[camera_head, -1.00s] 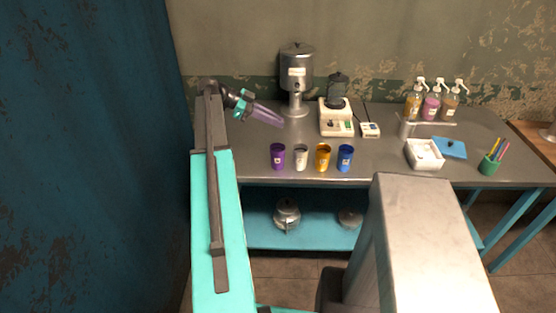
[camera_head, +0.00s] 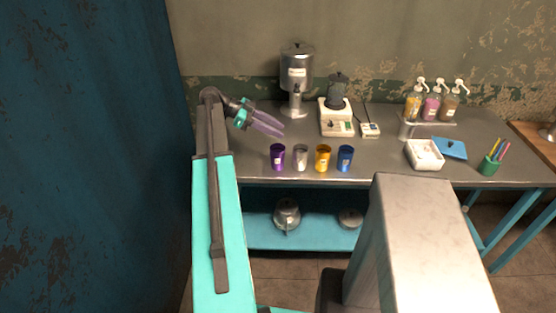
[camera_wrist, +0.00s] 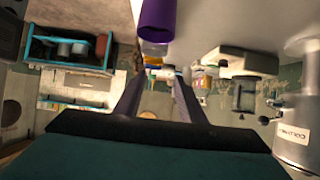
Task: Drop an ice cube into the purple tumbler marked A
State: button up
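The purple tumbler (camera_head: 277,157) stands upright at the left end of a row of tumblers near the table's front edge. Its pale label is too small to read. It also shows at the top of the wrist view (camera_wrist: 157,20). My gripper (camera_head: 281,130) is above the table, behind and above the purple tumbler, angled down to the right. Its two fingers are apart in the wrist view (camera_wrist: 158,82), with no ice cube visible between them. A white open box (camera_head: 411,160) with pale contents stands on the right; single ice cubes cannot be made out.
Silver (camera_head: 300,159), gold (camera_head: 322,160) and blue (camera_head: 345,159) tumblers stand right of the purple one. Behind are a metal dispenser (camera_head: 297,72) and a blender (camera_head: 337,108). A blue lid (camera_head: 450,148), green pen cup (camera_head: 489,167) and pump bottles (camera_head: 432,105) are on the right.

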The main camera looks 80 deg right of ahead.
jog(key=shift+w, duration=0.15)
jog(key=b+v, duration=0.4)
jog(key=v, duration=0.9)
jog(key=shift+w+r, duration=0.2)
jog(key=shift+r, duration=0.05)
dwell(0.7)
